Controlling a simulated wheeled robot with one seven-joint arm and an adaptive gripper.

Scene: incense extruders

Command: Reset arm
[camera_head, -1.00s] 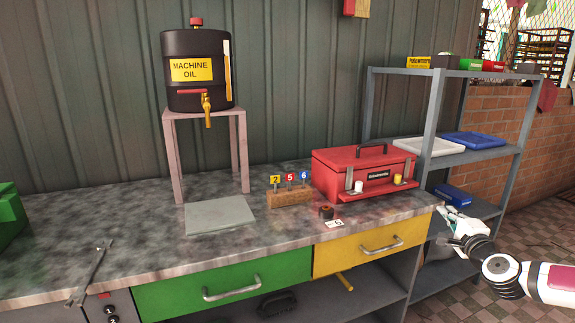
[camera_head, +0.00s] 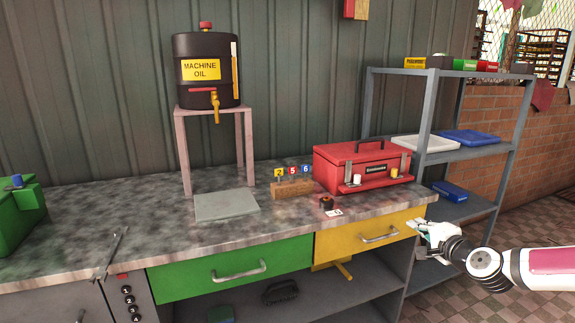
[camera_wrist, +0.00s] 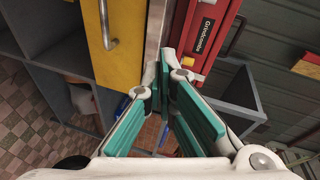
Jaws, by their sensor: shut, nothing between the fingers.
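My gripper (camera_head: 420,228) is at the right end of the workbench, close to the yellow drawer (camera_head: 345,248) and its right edge. In the wrist view my gripper (camera_wrist: 165,75) shows its green-padded fingers meeting at the tips with nothing between them. The yellow drawer (camera_wrist: 112,60) is at the upper left of the wrist view, and the red toolbox (camera_wrist: 200,40) is to the right of the fingertips.
The workbench (camera_head: 110,225) holds a machine oil drum (camera_head: 207,90) on a stand, a numbered wooden block (camera_head: 292,190) and the red toolbox (camera_head: 362,165). A grey shelf (camera_head: 470,153) stands to the right. Tiled floor (camera_head: 510,235) lies beyond my arm.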

